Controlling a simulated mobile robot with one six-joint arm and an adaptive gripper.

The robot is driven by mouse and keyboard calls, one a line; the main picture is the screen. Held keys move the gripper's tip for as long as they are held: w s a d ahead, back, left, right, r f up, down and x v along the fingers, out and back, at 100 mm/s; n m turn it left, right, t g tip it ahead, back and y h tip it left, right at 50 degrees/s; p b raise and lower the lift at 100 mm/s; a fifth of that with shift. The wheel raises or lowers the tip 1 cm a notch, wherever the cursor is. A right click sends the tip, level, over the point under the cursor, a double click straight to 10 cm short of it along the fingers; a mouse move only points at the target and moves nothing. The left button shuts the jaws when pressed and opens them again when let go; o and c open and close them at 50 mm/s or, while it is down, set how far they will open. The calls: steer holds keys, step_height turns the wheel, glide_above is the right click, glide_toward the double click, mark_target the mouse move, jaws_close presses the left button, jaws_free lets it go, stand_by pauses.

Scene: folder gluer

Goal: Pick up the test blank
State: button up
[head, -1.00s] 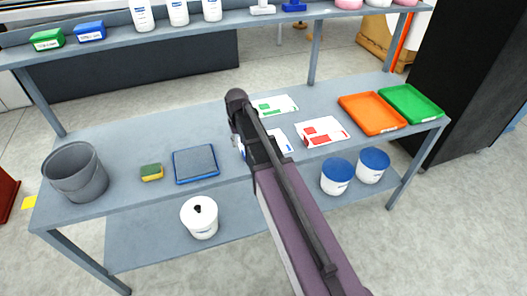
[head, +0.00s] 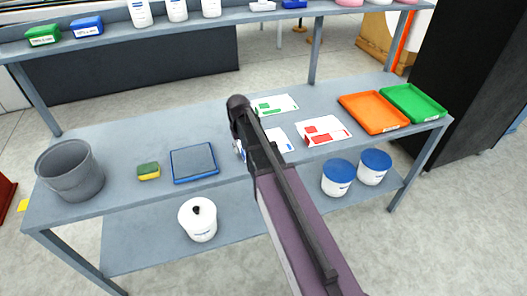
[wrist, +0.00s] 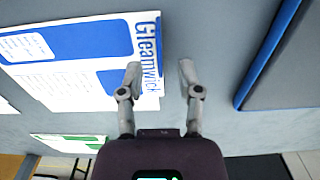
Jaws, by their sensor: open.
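Three flat printed carton blanks lie on the grey bench; I cannot tell which one is called the test blank. The blue-and-white blank (head: 279,140) is partly hidden behind my arm in the head view. In the head view my arm hides the fingers. A green-and-white blank (head: 275,105) lies behind, and a red-and-white blank (head: 323,130) to the right.
A blue-edged grey pad (head: 194,162), a sponge (head: 148,171) and a grey bucket (head: 70,172) stand left. An orange tray (head: 374,112) and a green tray (head: 413,103) stand right. A shelf (head: 230,20) with bottles and boxes spans above the bench.

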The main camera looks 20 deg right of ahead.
steer(key=shift+f+b, duration=0.6)
steer(key=shift+f, duration=0.3)
jaws_close()
